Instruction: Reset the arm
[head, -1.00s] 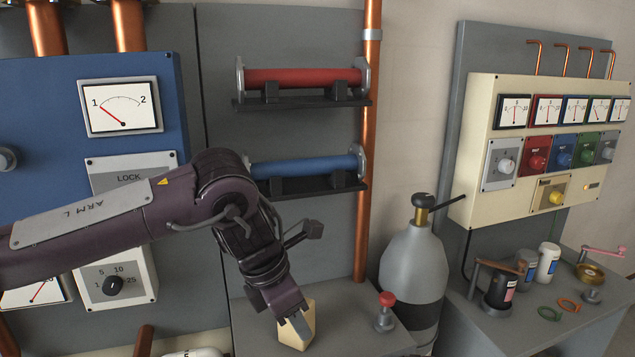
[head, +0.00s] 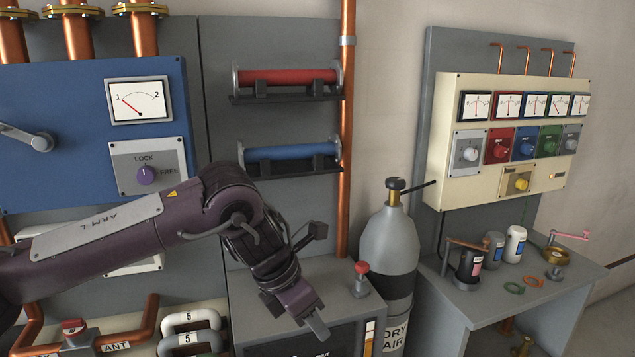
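My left arm, marked ARM L, comes in from the left, bent at the elbow with its forearm pointing down. Its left gripper (head: 314,324) hangs over the front of the grey cabinet (head: 335,277). Its fingers overlap in this view, so I cannot tell whether they are apart. No held object shows at the tips. My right arm and gripper are not in view.
A red knob (head: 361,271) and the grey dry-air cylinder (head: 388,247) stand right of my gripper. Behind the arm are the blue panel (head: 60,100) and red (head: 290,77) and blue (head: 290,150) tubes. A bench (head: 470,300) with jars is at right.

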